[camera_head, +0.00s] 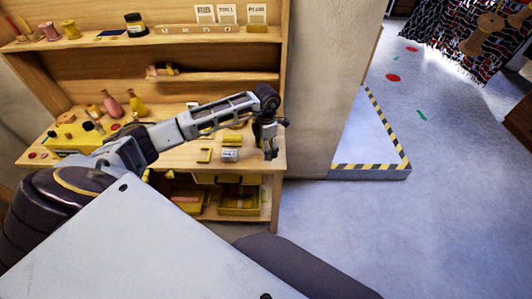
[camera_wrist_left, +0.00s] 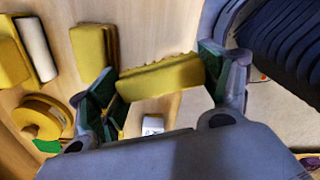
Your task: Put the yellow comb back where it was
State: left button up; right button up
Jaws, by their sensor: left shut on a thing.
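My left gripper (camera_head: 269,145) hangs over the right end of the wooden bench (camera_head: 183,157). In the left wrist view its green-padded fingers (camera_wrist_left: 158,78) are shut on the yellow comb (camera_wrist_left: 170,75), one finger at each end. The comb's toothed edge faces the top of that view. It appears held above the bench, though the exact gap is hard to judge. I cannot make out the comb in the head view. My right gripper is not in view.
Small yellow pieces (camera_head: 204,155) and a pale grey piece (camera_head: 230,155) lie left of the gripper. Bottles (camera_head: 137,104) stand farther left. Shelves (camera_head: 213,75) rise behind, and yellow bins (camera_head: 240,200) sit below. A yellow disc (camera_wrist_left: 38,118) shows in the wrist view.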

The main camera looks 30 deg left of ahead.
pick_arm(q)
jog(key=shift+f, duration=1.85)
jog(key=shift+f, duration=0.1)
jog(key=o, duration=0.6)
jog(key=shift+o, duration=1)
